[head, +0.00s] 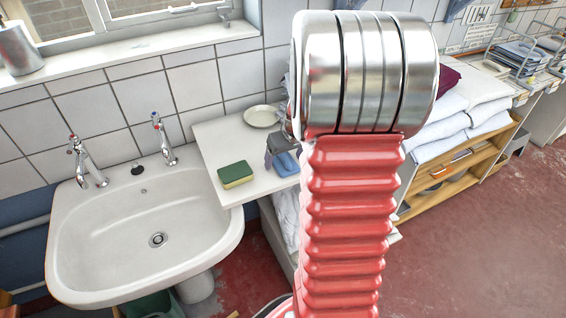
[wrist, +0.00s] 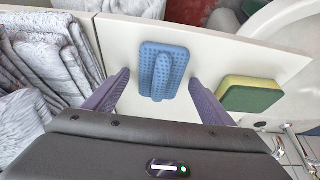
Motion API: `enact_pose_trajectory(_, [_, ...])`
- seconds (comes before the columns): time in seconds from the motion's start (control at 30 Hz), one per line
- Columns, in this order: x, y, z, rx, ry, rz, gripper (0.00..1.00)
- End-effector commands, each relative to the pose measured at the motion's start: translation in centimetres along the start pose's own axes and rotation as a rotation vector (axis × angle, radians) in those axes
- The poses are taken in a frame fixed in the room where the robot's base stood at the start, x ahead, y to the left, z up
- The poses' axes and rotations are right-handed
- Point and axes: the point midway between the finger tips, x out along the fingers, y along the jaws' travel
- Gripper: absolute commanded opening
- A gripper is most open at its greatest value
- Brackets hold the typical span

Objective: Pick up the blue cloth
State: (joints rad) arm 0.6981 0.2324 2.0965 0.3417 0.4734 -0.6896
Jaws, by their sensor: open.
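The blue cloth (wrist: 165,72) lies on the white shelf board in the wrist view. It looks like a dimpled, roughly rectangular pad with a raised rounded ridge along its middle. My gripper (wrist: 158,78) is open, with one purple finger on each side of the cloth in the picture and a gap on both sides. I cannot tell how high the fingertips are above the board. In the head view the cloth (head: 286,165) shows only in part, next to my dark gripper (head: 279,150) and partly behind my arm.
A green and yellow sponge (head: 236,175) lies left of the cloth, close to my right-hand finger in the wrist view (wrist: 249,94). A pale saucer (head: 262,116) sits behind. A white sink (head: 150,225) adjoins the board (head: 215,150). Grey folded towels (wrist: 45,55) lie beside it.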

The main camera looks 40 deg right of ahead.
Motion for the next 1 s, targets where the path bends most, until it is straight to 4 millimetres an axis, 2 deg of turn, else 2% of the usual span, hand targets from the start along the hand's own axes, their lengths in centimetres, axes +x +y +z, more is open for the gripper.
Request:
enact_pose_trajectory(0.47, [-0.02, -0.05, -0.02, -0.001, 0.000, -0.001, 0.77])
enact_pose_trajectory(1.0, [-0.01, -0.08, -0.03, -0.001, 0.000, -0.001, 0.39])
